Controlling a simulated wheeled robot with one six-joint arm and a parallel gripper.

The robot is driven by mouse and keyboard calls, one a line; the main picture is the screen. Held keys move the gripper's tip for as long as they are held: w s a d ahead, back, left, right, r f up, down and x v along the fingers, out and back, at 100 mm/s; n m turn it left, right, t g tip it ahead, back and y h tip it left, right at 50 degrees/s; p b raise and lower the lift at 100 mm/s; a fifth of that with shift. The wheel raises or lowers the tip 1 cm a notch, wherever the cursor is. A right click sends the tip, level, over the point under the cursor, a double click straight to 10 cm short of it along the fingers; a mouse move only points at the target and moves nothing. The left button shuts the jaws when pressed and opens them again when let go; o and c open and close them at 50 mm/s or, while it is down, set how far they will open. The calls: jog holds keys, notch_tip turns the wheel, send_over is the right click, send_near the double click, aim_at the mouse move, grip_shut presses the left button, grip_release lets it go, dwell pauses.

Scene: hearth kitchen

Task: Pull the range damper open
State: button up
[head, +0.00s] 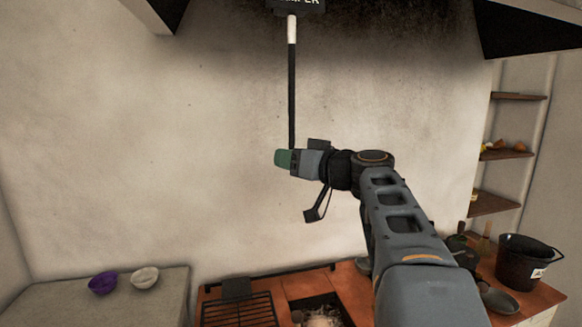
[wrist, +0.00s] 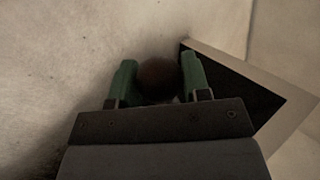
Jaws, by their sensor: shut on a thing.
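The damper rod (head: 292,90) hangs down the wall from a dark label plate (head: 298,5), whose lettering is partly cut off. The rod is white at the top and black below. My gripper (head: 283,159) is at the rod's lower end, which its green fingers hide in the head view. In the wrist view, my gripper (wrist: 160,82) has a dark brown round knob (wrist: 158,72) between its two green fingers. It is shut on this knob.
The range top (head: 345,282) with a black grate (head: 238,310) lies below my arm. A counter with a purple bowl (head: 102,283) and a pale bowl (head: 145,277) is at left. A black bucket (head: 524,264) and shelves (head: 508,153) are at right. Dark hood edges show above.

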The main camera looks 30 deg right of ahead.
jog(key=shift+w+f+b, duration=0.1)
jog(key=shift+f+b, duration=0.2)
jog(key=shift+f, duration=0.4)
jog(key=o, duration=1.3)
jog(key=shift+r, duration=0.15)
jog(key=b+v, duration=0.3)
jog(key=v, duration=1.1)
